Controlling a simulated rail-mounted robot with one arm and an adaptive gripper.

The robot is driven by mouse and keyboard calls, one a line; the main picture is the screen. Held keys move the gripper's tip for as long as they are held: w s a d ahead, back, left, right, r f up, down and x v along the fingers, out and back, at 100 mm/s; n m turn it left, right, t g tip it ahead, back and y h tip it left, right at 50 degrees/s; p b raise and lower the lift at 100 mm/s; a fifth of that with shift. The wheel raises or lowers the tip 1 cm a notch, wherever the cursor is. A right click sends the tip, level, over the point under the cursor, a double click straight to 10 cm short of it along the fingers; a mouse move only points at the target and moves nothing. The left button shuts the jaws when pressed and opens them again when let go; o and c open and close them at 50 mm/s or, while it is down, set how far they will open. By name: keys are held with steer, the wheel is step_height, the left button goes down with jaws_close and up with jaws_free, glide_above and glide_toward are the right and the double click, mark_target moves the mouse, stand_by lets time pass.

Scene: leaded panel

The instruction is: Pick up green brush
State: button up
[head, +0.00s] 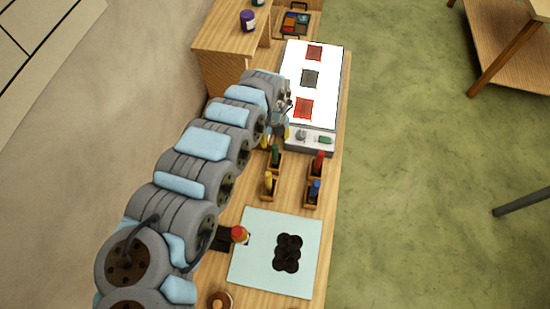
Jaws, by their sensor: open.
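The green brush (275,153) stands in a small wooden holder (277,167), its green handle pointing up. My gripper (276,135) hangs at the end of the arm, open and empty, just behind the green brush and close to it in the picture. It overlaps the near left corner of the light box. The height of the fingertips above the brush is hard to tell, and the arm hides part of the jaws.
Red (320,158), yellow (268,180) and blue (315,187) brushes stand in neighbouring holders. Behind is the light box (330,85) with coloured panes. In front lies a pale mat (250,265) with dark round pieces. A wooden shelf (228,35) stands at the back left.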

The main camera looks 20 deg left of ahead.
mark_target(275, 151)
steer(key=shift+f, duration=1.6)
steer(key=shift+s+d+f+p, duration=0.1)
steer(key=shift+d+f+p, duration=0.2)
steer(key=shift+f, duration=0.4)
steer(key=shift+s+d+f+p, duration=0.1)
steer(key=shift+f+p, duration=0.25)
steer(key=shift+f, duration=0.3)
steer(key=shift+w+a+f, duration=0.1)
steer(key=shift+w+f, duration=0.1)
steer(key=shift+f, duration=0.35)
steer(key=shift+s+f, duration=0.1)
steer(key=shift+f, duration=0.55)
jaws_close()
